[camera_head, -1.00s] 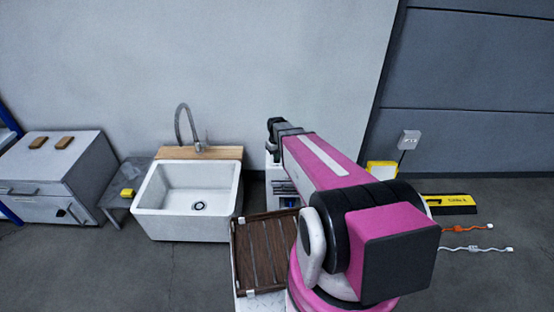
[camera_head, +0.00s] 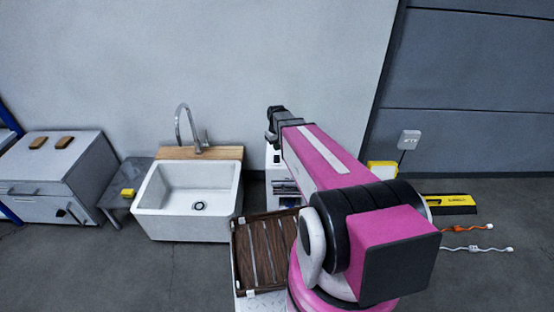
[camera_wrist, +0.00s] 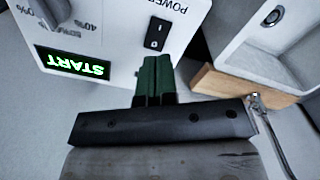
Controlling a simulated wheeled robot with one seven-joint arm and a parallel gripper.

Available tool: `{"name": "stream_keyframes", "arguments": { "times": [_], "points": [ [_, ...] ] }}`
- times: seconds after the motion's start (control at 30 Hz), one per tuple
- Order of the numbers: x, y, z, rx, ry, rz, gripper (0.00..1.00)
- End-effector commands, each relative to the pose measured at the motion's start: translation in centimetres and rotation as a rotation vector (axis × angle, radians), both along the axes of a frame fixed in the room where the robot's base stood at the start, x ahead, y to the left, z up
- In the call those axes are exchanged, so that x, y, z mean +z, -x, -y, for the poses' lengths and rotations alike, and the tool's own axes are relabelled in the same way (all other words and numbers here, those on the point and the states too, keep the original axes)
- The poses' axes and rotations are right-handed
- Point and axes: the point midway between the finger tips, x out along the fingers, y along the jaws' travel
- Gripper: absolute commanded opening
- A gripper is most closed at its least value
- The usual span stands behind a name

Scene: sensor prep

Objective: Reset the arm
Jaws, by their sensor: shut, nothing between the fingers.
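My gripper (camera_wrist: 155,62) shows in the wrist view as two dark green fingers pressed together with nothing between them. In the head view my gripper (camera_head: 275,112) is at the far end of my pink arm, over a white machine (camera_head: 277,160), and its fingers are too small to make out there. In the wrist view the fingers point at the front of the white machine (camera_wrist: 110,55). A gap to the machine cannot be judged. The panel appears upside down, with a black power switch (camera_wrist: 157,34), a lit green START display (camera_wrist: 72,62) and a dark knob (camera_wrist: 50,10).
A white sink (camera_head: 188,225) with a wooden ledge and a tap stands left of the arm. A slatted brown tray (camera_head: 262,250) lies close to my arm's base. A grey cabinet (camera_head: 55,170) stands far left. Cables (camera_head: 475,249) lie on the floor at right.

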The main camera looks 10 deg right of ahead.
Motion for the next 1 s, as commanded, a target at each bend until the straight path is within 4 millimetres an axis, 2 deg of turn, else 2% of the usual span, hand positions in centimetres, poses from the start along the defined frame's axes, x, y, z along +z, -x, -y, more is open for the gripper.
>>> {"name": "stream_keyframes", "arguments": {
  "times": [0.17, 0.27, 0.37, 0.6, 0.7, 0.83, 1.0],
  "points": [
    [0.0, 0.1, 0.0, -0.002, 0.0, 0.0, 0.0],
    [0.6, 1.4, 0.0, -0.02, 0.0, 0.0, 0.0],
    [1.8, 4.3, 0.0, -0.064, 0.0, 0.001, 0.0],
    [5.3, 12.6, 0.0, -0.219, -0.001, 0.005, 0.0],
    [6.3, 15.1, 0.0, -0.27, -0.001, 0.006, 0.0],
    [7.0, 16.9, 0.0, -0.313, -0.001, 0.007, 0.0],
    [7.2, 17.3, 0.0, -0.33, -0.001, 0.006, 0.0]
  ]
}}
